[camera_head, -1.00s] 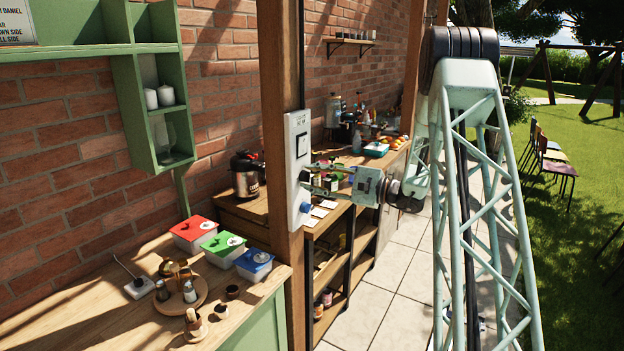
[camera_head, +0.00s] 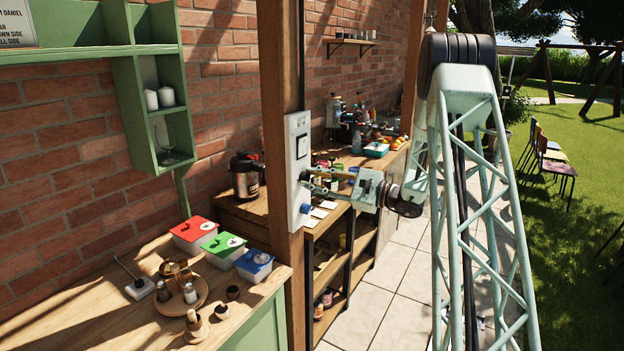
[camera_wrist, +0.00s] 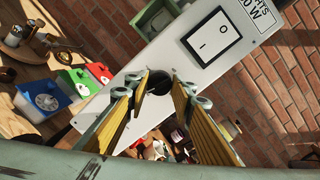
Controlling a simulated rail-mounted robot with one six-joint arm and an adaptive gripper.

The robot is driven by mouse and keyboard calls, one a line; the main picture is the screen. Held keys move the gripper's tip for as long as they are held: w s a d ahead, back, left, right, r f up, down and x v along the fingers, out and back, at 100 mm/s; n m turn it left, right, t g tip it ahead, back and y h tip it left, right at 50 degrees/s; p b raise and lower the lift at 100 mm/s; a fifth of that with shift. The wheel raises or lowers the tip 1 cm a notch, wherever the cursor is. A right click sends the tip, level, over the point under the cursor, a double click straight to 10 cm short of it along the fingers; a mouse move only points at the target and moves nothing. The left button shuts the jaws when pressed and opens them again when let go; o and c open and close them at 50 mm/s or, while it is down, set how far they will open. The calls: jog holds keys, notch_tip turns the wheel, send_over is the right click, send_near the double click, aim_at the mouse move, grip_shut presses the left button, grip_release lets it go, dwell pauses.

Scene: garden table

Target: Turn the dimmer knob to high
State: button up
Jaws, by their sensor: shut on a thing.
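A pale grey control panel (camera_head: 298,170) is fixed upright on the wooden post. In the wrist view the panel (camera_wrist: 190,58) shows a black-and-white rocker switch (camera_wrist: 211,34) and printed lettering near the picture's top edge. The dark dimmer knob (camera_wrist: 160,84) sits below the switch, partly hidden by my fingertips. My gripper (camera_head: 308,181) reaches the panel from the right, its fingers at the knob. In the wrist view my gripper (camera_wrist: 160,87) has one finger on each side of the knob and is shut on it. The knob's pointer or setting cannot be made out.
A blue round part (camera_head: 305,209) protrudes low on the panel, under my gripper. The wooden post (camera_head: 287,250) stands behind the panel. A counter with lidded boxes (camera_head: 222,243) is at left, and a shelf unit (camera_head: 335,255) is beyond the post. The paved path (camera_head: 375,300) is clear.

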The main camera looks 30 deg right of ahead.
jog(key=shift+f+m+t+h+p, duration=0.1)
jog(key=shift+m+t+h+p, duration=0.3)
jog(key=shift+m+p, duration=2.2)
jog(key=shift+m+t+h+p, duration=0.2)
jog(key=shift+m+t+p, duration=0.45)
jog(key=shift+m, duration=3.85)
jog(key=o, duration=0.8)
jog(key=shift+o, duration=0.2)
jog(key=shift+d, duration=0.15)
jog(key=v, duration=1.2)
